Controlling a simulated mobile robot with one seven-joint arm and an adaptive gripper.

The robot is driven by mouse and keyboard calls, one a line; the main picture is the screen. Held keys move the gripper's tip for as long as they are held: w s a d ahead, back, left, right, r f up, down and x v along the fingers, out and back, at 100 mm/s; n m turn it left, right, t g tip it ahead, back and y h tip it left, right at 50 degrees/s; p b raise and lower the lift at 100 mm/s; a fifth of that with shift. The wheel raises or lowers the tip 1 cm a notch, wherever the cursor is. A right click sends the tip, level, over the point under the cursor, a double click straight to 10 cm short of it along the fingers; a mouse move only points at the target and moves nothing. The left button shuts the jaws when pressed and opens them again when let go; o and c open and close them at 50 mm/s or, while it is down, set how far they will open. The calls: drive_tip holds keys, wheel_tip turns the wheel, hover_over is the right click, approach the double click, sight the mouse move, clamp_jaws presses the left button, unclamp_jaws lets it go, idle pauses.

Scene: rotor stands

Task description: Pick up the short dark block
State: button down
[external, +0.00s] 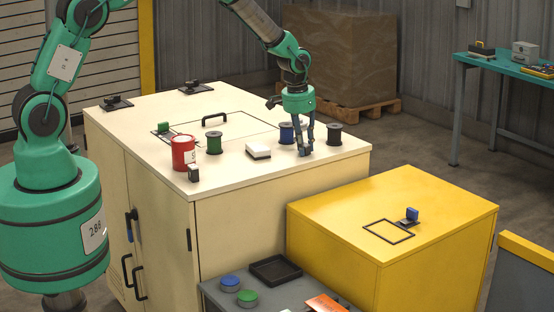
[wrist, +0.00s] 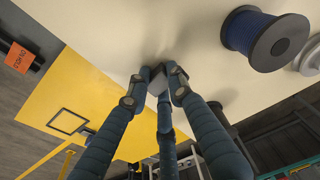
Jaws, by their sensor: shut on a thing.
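My gripper (external: 306,150) is low over the front right part of the cream cabinet top, beside the blue spool. In the wrist view my gripper (wrist: 158,84) has its fingers closed together around a small grey piece (wrist: 157,86). The fingers hide most of this piece, so I cannot tell its full shape or whether it still touches the top. A small dark block (external: 194,174) stands near the front left edge of the cabinet top, well apart from my gripper.
On the cream cabinet (external: 240,185) stand a red can (external: 183,153), a green spool (external: 214,143), a white block (external: 258,151), a blue spool (external: 287,133) and a dark spool (external: 334,134). A lower yellow cabinet (external: 430,220) stands to the right.

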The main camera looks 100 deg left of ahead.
drive_tip(key=shift+r, duration=0.8)
wheel_tip(320, 180, up, 2)
drive_tip(key=shift+r, duration=0.15)
drive_tip(key=s+d, duration=0.3)
drive_tip(key=s, duration=0.1)
drive_tip(key=s+d, duration=0.4)
drive_tip(key=s+d+r, duration=0.1)
drive_tip(key=s+d, duration=0.2)
drive_tip(key=s, duration=0.1)
drive_tip(key=shift+d, duration=0.35)
drive_tip(key=shift+w, duration=0.2)
